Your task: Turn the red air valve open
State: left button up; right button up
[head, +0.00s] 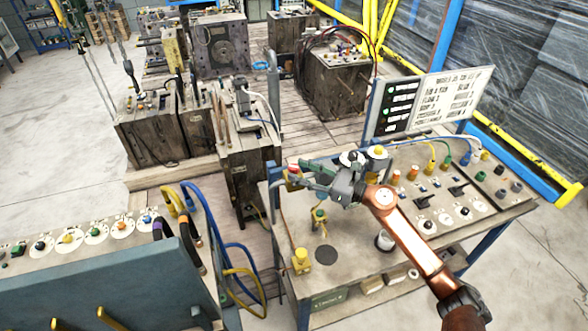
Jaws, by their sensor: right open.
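The red air valve (293,169) is a small red-topped fitting on a yellowish body at the far left corner of the right-hand bench (350,235). My right gripper (300,177) comes in from the right over the bench. It is open, with its grey-green fingers pointing left at the valve. The fingertips overlap the valve in the head view and partly hide it. I cannot tell whether they touch it. The turn position of the valve is too small to read. My left gripper is not in view.
A green-topped fitting (320,214) and a yellow one (300,257) stand on the same bench near the gripper. A sign board (425,102) rises behind the control panel. A blue-grey console (110,270) with hoses stands left, and wooden-looking mould blocks (150,130) stand behind.

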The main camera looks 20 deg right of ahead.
jog(key=v, duration=0.9)
